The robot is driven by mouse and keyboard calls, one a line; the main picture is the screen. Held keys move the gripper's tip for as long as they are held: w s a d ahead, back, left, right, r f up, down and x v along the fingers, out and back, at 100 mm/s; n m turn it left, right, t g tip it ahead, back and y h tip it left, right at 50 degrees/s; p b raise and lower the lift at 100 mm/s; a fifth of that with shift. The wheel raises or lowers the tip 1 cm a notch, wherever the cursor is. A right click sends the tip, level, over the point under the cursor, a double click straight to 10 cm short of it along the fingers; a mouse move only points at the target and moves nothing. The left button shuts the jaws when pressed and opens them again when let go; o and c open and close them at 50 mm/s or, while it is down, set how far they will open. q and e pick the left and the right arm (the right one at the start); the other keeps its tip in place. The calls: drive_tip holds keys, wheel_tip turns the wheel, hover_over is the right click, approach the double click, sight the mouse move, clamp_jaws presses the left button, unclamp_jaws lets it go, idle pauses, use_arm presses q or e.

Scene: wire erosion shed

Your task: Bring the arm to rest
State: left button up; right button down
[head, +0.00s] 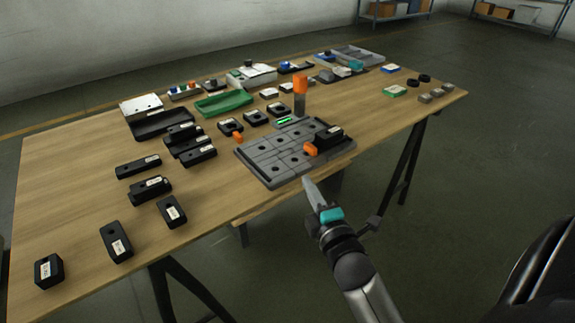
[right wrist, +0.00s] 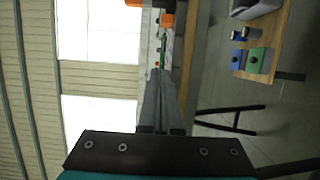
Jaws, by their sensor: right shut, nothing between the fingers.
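My right gripper (head: 308,182) is shut and empty. In the head view it comes in from the lower right and its tip is just off the front edge of the wooden table (head: 70,235), near the grey fixture plate (head: 262,170). In the right wrist view the closed fingers (right wrist: 158,85) point toward the table edge, with nothing between them. My left gripper is not in view.
Several black blocks (head: 138,166) and a green tray (head: 224,103) lie on the table. Open floor (head: 480,130) lies to the right.

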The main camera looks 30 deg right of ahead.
drive_tip(key=s+a+f+m+g+y+p, duration=0.1)
drive_tip(key=s+a+f+m+g, duration=0.1)
drive_tip(key=f, duration=0.6)
drive_tip(key=s+a+f+m+g+y+p, duration=0.1)
drive_tip(key=s+a+f+m+g, duration=0.15)
drive_tip(key=f, duration=0.55)
drive_tip(key=s+a+f+m+g+y+p, duration=0.1)
drive_tip(key=s+a+f+m+g, duration=0.15)
drive_tip(key=f, duration=0.65)
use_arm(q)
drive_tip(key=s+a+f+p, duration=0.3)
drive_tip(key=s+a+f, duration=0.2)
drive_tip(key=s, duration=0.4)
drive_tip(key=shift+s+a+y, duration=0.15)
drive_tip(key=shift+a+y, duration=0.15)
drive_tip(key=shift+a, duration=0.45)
use_arm(e)
drive_tip(key=s+f+m+g, duration=0.2)
drive_tip(key=s+f, duration=0.2)
drive_tip(key=s, duration=0.4)
drive_tip(key=s+f+m+g, duration=0.1)
drive_tip(key=s+f+g, duration=0.2)
drive_tip(key=s+f, duration=0.2)
drive_tip(key=s+f+m+g+y, duration=0.1)
drive_tip(key=s+f, duration=0.4)
drive_tip(key=s, duration=0.6)
drive_tip(key=shift+s+a+m+g, duration=0.3)
drive_tip(key=shift+s+m+g, duration=0.1)
drive_tip(key=shift+m+g, duration=0.5)
